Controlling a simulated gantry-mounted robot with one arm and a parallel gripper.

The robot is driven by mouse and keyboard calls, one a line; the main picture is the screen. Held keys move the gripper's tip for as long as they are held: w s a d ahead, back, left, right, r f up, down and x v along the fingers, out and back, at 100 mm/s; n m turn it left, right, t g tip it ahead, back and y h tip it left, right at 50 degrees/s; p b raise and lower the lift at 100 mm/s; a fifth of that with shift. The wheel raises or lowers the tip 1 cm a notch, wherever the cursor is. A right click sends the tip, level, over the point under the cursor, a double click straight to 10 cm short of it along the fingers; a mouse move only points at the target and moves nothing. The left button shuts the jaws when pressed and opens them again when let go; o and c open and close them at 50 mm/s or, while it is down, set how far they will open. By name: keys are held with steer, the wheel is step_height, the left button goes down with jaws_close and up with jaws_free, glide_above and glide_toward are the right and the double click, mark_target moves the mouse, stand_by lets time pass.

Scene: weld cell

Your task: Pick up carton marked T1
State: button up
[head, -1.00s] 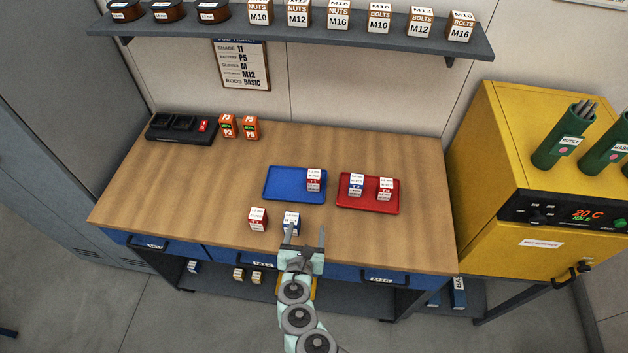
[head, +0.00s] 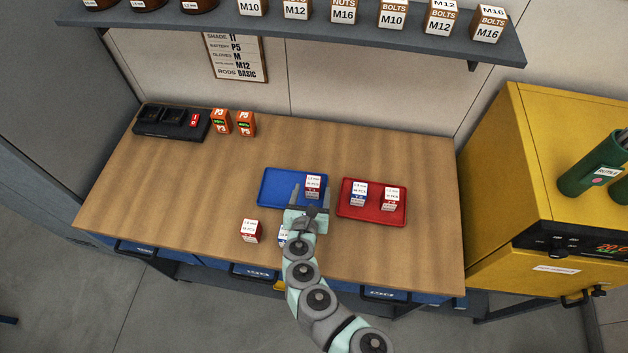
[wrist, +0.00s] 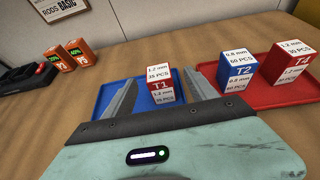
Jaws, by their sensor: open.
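The carton marked T1 (head: 314,183), white with a red band, stands upright on the blue tray (head: 276,187), near its right side. In the wrist view, the T1 carton (wrist: 160,85) appears between my two fingers, its label facing me. My gripper (head: 311,196) is open and empty, with its fingers pointing at the carton from the front of the table. The gripper (wrist: 162,88) hides the lower front of the blue tray. I cannot tell whether the fingertips have reached the carton's sides.
The red tray (head: 372,217) at right holds carton T2 (head: 358,194) and carton T4 (head: 391,199). A red-banded carton (head: 250,231) stands at front left; another carton (head: 283,236) is partly behind my arm. Orange batteries (head: 220,121) and a charger (head: 170,123) sit at back left.

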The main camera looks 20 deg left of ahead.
mark_target(314, 177)
steer(key=shift+s+f+x, duration=0.1)
steer(key=shift+f+x, duration=0.05)
steer(key=shift+x, duration=1.35)
steer(key=shift+s+f+x, duration=0.1)
steer(key=shift+x, duration=1.4)
steer(key=shift+f+x, duration=0.15)
steer(key=shift+x, duration=1.3)
steer(key=shift+a, duration=0.1)
jaws_close()
